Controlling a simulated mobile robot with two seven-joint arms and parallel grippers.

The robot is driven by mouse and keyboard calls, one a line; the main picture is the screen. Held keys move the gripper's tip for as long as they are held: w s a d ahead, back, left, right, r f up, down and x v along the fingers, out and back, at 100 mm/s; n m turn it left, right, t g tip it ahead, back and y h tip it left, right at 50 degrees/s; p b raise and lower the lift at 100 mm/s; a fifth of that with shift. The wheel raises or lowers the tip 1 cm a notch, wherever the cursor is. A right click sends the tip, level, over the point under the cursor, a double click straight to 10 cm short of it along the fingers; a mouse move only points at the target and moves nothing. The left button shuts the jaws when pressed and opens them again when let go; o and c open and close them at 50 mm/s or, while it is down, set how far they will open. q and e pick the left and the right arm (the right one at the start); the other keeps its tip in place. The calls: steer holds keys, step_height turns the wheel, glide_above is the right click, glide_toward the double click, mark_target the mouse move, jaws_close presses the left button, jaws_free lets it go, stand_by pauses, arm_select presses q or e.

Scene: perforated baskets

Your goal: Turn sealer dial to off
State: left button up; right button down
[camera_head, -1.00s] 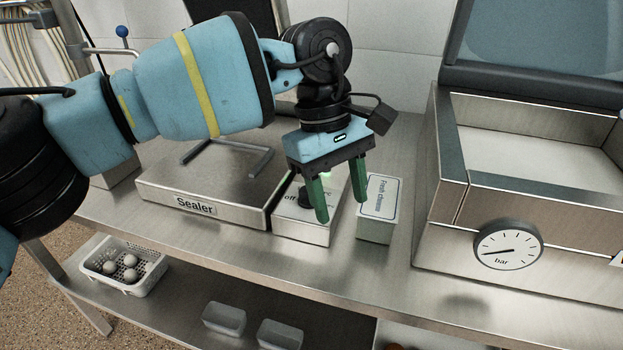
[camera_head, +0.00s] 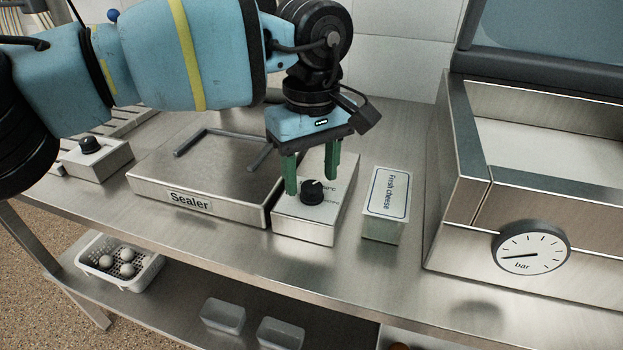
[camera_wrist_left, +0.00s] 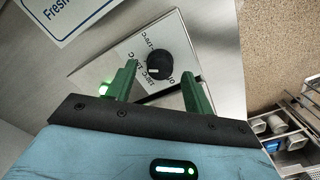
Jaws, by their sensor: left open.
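The sealer dial is a black round knob (camera_head: 312,191) on a small metal control box (camera_head: 303,226) beside the flat sealer plate (camera_head: 160,165), which is labelled "Sealer". In the left wrist view the dial (camera_wrist_left: 153,72) has a white pointer mark, with temperature labels and an off label around it. A green light glows on the box at the left. My left gripper (camera_head: 311,186) is open, its two green fingers pointing down over the box near the dial. In the wrist view its fingertips lie short of the knob, on either side. I cannot tell whether they touch it. My right gripper is out of view.
A "Fresh cheese" box (camera_head: 385,205) stands just right of the control box. A large metal machine with a bar gauge (camera_head: 531,248) stands farther right. Another box with a black knob (camera_head: 97,158) is at the left. A basket (camera_head: 119,263) sits on the lower shelf.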

arm_select(q)
steer(key=shift+f, duration=0.9)
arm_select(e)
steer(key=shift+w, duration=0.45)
arm_select(q)
steer(key=c, duration=1)
steer(key=shift+o, duration=0.2)
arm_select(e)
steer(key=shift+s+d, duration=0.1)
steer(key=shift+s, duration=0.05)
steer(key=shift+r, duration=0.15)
